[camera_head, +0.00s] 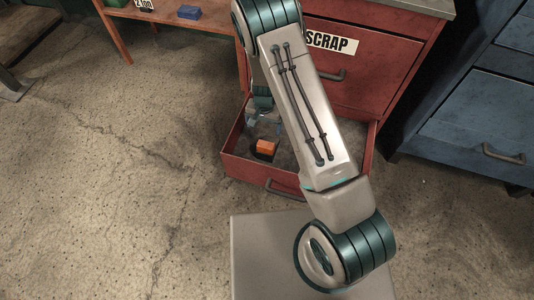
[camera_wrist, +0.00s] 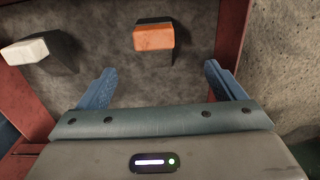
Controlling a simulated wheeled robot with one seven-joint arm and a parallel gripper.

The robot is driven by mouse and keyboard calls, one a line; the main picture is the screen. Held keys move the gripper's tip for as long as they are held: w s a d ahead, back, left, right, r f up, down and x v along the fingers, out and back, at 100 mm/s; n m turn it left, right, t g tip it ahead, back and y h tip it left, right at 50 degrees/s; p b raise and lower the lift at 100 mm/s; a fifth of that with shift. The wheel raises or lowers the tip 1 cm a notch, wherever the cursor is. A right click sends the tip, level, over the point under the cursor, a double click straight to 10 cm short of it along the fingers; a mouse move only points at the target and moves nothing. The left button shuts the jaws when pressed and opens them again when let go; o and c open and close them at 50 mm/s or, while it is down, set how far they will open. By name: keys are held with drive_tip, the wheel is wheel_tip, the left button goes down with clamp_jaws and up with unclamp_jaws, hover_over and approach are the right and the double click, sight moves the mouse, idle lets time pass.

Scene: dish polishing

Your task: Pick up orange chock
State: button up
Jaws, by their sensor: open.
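The orange chock (camera_head: 266,147) lies in the open lower red drawer (camera_head: 232,166), in the left part as the head view shows it. In the wrist view the orange chock (camera_wrist: 154,37) is ahead of my gripper (camera_wrist: 160,82), roughly centred between the two blue fingers and beyond their tips. My gripper is open and empty, with the fingers wide apart and not touching the chock. In the head view my arm hides much of the drawer, and the fingers are hard to make out there.
A whitish block (camera_wrist: 28,50) lies left of the chock in the wrist view. The red drawer walls (camera_wrist: 230,35) stand close on both sides. The red cabinet with a SCRAP label (camera_head: 331,43) rises behind, and a blue cabinet (camera_head: 470,110) stands at right. Concrete floor lies open at left.

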sight(264, 143)
wheel_tip(264, 143, down, 12)
drive_tip(key=b, duration=0.3)
drive_tip(key=shift+r, duration=0.2)
drive_tip(key=f, duration=0.1)
drive_tip(key=f+b, duration=0.1)
drive_tip(key=f, duration=0.1)
drive_tip(key=d+f+b, duration=0.1)
drive_tip(key=f, duration=0.1)
drive_tip(key=shift+w+d+f, duration=0.1)
drive_tip(key=shift+w, duration=0.2)
drive_tip(key=c, duration=1.5)
